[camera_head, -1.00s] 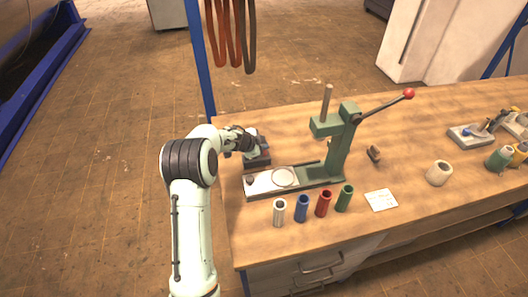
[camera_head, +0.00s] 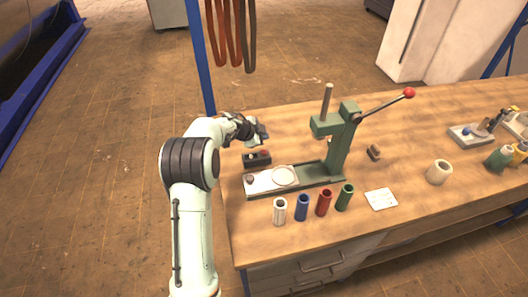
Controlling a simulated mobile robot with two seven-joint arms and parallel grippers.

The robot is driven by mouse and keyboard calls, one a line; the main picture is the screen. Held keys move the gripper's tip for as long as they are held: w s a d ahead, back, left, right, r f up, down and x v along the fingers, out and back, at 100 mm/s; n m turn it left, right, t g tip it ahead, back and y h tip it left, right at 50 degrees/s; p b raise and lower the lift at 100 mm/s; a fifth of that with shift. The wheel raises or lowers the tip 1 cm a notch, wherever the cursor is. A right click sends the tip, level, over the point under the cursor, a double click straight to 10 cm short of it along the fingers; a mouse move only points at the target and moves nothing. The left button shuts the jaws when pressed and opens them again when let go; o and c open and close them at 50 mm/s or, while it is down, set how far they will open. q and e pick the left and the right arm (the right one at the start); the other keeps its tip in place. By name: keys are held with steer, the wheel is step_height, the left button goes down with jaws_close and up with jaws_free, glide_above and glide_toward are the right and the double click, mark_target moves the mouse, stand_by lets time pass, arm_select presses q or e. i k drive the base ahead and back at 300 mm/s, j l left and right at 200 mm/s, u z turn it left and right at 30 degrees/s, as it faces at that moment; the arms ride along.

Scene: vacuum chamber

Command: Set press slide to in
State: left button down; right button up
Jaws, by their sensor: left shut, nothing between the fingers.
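The green arbor press (camera_head: 341,150) stands on the wooden bench, its red-knobbed lever (camera_head: 388,104) pointing up to the right. The press slide (camera_head: 265,184), a pale plate with a round disc and a small dark knob (camera_head: 250,179) at its left end, sticks out to the left of the press column on the base. My left gripper (camera_head: 262,137) is shut and empty. It is above and behind the slide's left end, apart from the slide. My right gripper is out of view.
A small dark box (camera_head: 257,159) sits behind the slide, just below my left gripper. White, blue, red and green sleeves (camera_head: 302,208) stand in front of the press base. A white card (camera_head: 381,199) and a cream ring (camera_head: 439,172) lie to the right. A blue post (camera_head: 201,60) rises behind.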

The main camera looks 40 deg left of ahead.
mark_target(282, 177)
steer(key=k+j, duration=0.8)
steer(key=j, duration=0.15)
